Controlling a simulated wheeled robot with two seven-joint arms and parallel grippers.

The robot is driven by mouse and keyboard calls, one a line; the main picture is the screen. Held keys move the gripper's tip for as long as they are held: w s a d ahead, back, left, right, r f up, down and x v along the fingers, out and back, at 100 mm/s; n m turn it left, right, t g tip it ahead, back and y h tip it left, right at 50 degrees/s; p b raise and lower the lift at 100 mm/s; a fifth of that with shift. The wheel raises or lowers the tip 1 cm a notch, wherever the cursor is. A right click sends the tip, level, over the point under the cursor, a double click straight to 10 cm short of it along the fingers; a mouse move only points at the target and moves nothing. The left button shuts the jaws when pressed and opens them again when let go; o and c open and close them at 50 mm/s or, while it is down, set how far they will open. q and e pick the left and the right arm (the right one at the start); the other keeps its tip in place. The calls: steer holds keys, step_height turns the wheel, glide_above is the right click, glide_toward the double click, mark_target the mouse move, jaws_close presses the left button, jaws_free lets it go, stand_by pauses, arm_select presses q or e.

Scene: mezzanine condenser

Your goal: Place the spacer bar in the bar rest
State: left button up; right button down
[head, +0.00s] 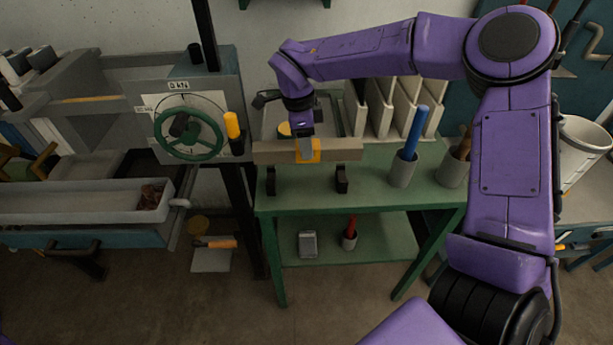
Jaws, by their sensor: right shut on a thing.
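The spacer bar (342,150) is a long pale brown bar, lying roughly level across the near-left part of the green bench. My right gripper (308,152) comes down from above with its yellow-orange tip and is shut on the bar near its middle. The bar rest shows as two dark supports, a left one (270,182) and a right one (342,180), at the bench's front. The bar is just above the supports in the picture; I cannot tell whether it touches them. My left gripper is not in view.
The green bench (400,195) also holds a cup with a blue-handled tool (404,168), another grey cup (454,170) and upright pale files (385,108). A machine with a green handwheel (188,136) stands on the left. The bench front between the supports is clear.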

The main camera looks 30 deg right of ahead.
step_height(320, 180, down, 8)
steer(key=shift+w+r+p, duration=0.15)
steer(key=shift+r+p, duration=0.1)
steer(key=shift+p, duration=0.15)
steer(key=shift+f, duration=0.1)
steer(key=c, duration=0.6)
jaws_free()
steer(key=shift+o, duration=0.2)
steer(key=r, duration=0.8)
steer(key=a+r+b, duration=0.1)
steer(key=r, duration=0.3)
steer(key=shift+w+a+r, duration=0.1)
steer(key=shift+w, duration=0.15)
